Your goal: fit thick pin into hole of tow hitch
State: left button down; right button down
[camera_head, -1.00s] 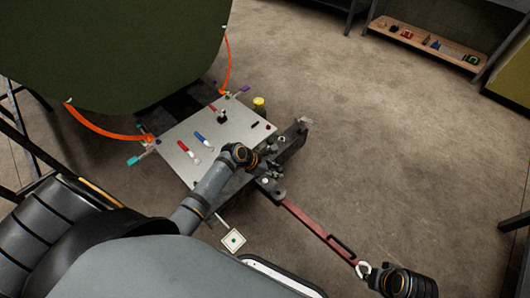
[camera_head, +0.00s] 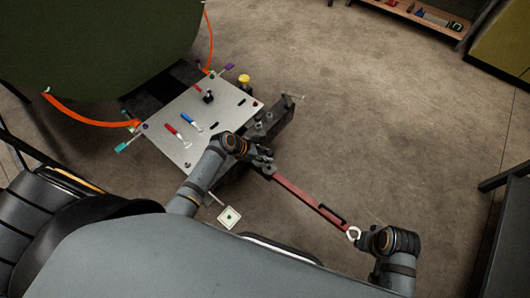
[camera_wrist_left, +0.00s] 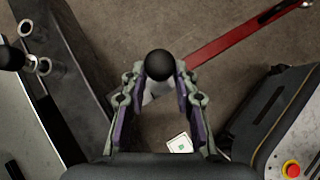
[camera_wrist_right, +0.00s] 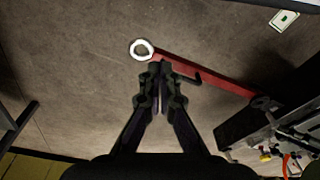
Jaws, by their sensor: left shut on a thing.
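My left gripper (camera_head: 264,161) is shut on the thick pin, whose round black knob (camera_wrist_left: 160,65) sits between its fingertips in the left wrist view. The pin's lower part is mostly hidden. The red tow bar (camera_head: 305,200) runs from beneath this gripper to the lower right, and it also shows in the left wrist view (camera_wrist_left: 230,47). The hitch end and its hole are hidden under the gripper and knob. My right gripper (camera_wrist_right: 162,78) is at the bar's far end, beside the white ring (camera_wrist_right: 142,49). Its fingertips are close together; I cannot tell whether they grip the bar.
A grey tool plate (camera_head: 175,108) with red and blue tools lies left of a dark beam (camera_head: 272,122) with metal sockets. A green fuselage (camera_head: 90,45) with orange straps stands at the upper left.

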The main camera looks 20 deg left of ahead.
pick_arm(q)
jog(key=shift+f+b, duration=0.7)
jog(key=shift+f, duration=1.05)
pick_arm(e)
jog(key=shift+w+a+f+t, duration=0.1)
jog(key=shift+a+f+t, duration=0.2)
jog(key=shift+a+t, duration=0.15)
pick_arm(q)
jog(key=c, duration=1.6)
grip_release()
grip_shut()
jog(key=shift+r, duration=0.1)
pick_arm(e)
jog(key=shift+r, duration=0.15)
pick_arm(q)
jog(key=shift+p, duration=0.5)
pick_arm(e)
jog(key=shift+r, duration=0.3)
jog(key=shift+r, duration=0.1)
